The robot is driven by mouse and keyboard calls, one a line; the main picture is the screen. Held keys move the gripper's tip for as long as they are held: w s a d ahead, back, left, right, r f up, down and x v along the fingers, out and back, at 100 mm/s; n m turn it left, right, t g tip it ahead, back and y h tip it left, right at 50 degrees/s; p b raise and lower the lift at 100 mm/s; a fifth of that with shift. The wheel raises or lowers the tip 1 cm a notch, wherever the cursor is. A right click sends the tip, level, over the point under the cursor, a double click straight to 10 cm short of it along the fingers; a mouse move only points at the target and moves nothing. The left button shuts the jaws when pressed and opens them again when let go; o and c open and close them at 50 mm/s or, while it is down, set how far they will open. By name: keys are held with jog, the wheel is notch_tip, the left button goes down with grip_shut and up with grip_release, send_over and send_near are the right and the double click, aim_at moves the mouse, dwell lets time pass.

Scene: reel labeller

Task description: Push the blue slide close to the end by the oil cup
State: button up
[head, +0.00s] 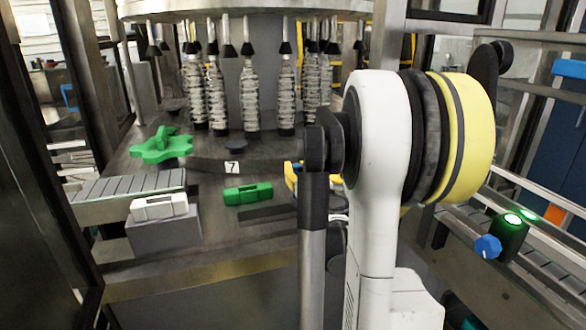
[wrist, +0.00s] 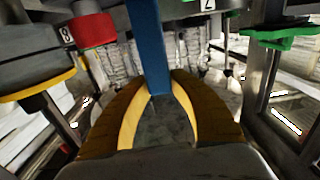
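In the wrist view a blue bar (wrist: 147,48), which looks like the blue slide, runs from the top edge down to between my fingertips. My gripper (wrist: 161,88) has dark fingers with yellow inner faces. Its tips are close together, one on each side of the blue bar's lower end; I cannot tell whether they press on it. In the head view my arm hides most of the gripper, and only a bit of yellow and blue (head: 291,176) shows left of the arm. I cannot pick out the oil cup for certain in either view.
On the metal table are a green block (head: 248,193), a green star knob (head: 161,145) and a white block (head: 159,207) on a grey box. In the wrist view a red cylinder (wrist: 92,31) is at upper left and a green part (wrist: 280,36) at upper right.

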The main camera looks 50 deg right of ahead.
jog(key=o, duration=0.5)
jog(key=shift+d, duration=0.15)
jog(key=shift+c, duration=0.2)
jog(key=v, duration=1.2)
